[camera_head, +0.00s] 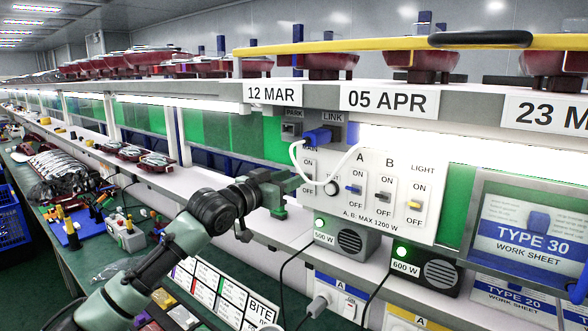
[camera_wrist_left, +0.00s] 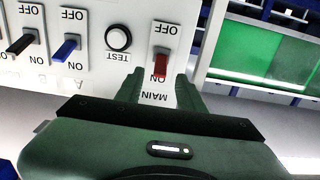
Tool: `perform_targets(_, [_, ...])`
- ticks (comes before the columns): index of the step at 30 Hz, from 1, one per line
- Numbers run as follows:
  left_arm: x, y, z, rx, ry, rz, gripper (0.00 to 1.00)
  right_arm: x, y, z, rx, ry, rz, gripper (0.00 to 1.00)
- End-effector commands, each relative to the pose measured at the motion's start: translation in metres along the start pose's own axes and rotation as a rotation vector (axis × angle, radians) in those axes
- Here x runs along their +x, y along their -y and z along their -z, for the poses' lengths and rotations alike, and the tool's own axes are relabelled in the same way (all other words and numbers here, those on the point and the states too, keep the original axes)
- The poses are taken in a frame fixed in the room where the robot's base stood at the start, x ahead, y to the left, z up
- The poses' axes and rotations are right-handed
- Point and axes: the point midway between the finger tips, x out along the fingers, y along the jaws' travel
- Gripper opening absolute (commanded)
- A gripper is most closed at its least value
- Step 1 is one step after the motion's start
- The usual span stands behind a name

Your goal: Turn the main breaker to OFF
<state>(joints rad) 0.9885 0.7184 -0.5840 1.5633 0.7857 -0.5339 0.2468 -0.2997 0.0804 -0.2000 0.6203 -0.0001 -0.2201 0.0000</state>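The main breaker is a red lever (camera_wrist_left: 160,62) on a white plate, seen upside down in the left wrist view between OFF and ON, its tip over the ON label. In the head view it is hidden behind my left gripper and a white cable. My left gripper (camera_head: 287,188) is at the left edge of the white switch panel (camera_head: 430,165). In the left wrist view its two fingers (camera_wrist_left: 160,90) are apart, one on each side of the MAIN label, just short of the lever. Nothing is held. My right gripper is not in view.
A blue plug (camera_head: 318,136) with a white cable hangs above.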

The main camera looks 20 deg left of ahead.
Motion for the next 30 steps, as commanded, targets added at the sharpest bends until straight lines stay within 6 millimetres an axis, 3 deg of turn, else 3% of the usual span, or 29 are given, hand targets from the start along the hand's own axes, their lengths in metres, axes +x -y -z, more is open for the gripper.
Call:
perform_targets(5, [0.014,0.0,0.001,0.0,0.001,0.0,0.38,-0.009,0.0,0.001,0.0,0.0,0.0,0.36])
perform_targets(13, [0.015,-0.001,-0.001,0.001,0.0,0.0,0.38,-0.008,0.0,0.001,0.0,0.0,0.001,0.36])
perform_targets(17, [0.015,-0.001,-0.001,0.001,0.001,0.0,0.02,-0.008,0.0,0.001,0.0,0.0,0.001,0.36])
perform_targets(25, [0.015,0.0,-0.003,0.0,-0.007,0.0,0.0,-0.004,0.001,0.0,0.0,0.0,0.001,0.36])
perform_targets(30, [0.014,-0.001,-0.011,-0.001,-0.052,-0.001,0.0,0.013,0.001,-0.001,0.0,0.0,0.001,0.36])
